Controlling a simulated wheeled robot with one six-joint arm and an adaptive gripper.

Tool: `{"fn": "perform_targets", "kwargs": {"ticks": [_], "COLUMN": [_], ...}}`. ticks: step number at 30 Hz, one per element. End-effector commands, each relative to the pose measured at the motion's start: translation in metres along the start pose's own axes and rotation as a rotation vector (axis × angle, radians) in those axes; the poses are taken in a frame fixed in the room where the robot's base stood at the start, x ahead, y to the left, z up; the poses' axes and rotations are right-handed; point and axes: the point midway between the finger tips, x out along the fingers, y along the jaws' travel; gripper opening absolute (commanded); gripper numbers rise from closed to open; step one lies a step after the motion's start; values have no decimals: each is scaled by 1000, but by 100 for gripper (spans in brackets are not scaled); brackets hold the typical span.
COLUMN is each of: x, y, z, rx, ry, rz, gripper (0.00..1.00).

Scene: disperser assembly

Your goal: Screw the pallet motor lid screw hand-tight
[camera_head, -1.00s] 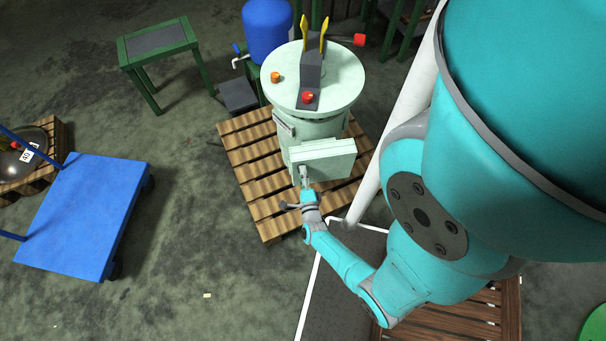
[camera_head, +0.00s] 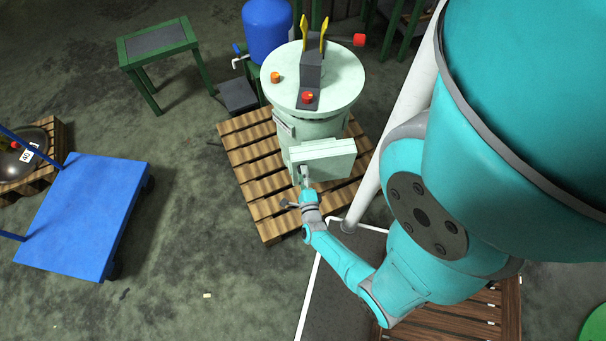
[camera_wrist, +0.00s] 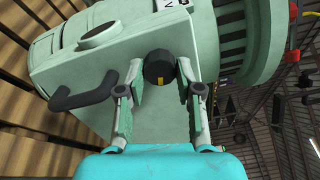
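The pallet motor lid screw (camera_wrist: 159,68) is a black round knob with a yellow mark, on the face of a pale green box (camera_wrist: 95,62). In the head view this box (camera_head: 325,160) sits low on the front of the pale green machine (camera_head: 312,82). My gripper (camera_wrist: 160,74) has one fingertip on each side of the knob, close against it. It appears shut on it; any thin gap is too small to see. In the head view my gripper (camera_head: 304,172) reaches the box's lower left, and the knob cannot be made out there.
A dark bent handle (camera_wrist: 84,94) sticks out left of my gripper. The machine stands on a wooden pallet (camera_head: 272,211). A blue cart (camera_head: 82,215) stands at left, and a green-framed table (camera_head: 157,42) at the back left. The floor between cart and pallet is mostly clear.

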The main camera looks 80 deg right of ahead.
Motion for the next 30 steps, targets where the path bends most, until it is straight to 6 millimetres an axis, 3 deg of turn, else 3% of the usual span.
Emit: {"fn": "perform_targets", "kwargs": {"ticks": [1,2,14,30], "x": [0,0,-4,-69], "y": [0,0,0,1], "z": [0,0,1,2], "rx": [0,-1,-2,-1], "ry": [1,0,-3,-7], "rz": [1,1,1,1], "gripper": [51,58,59,59]}}
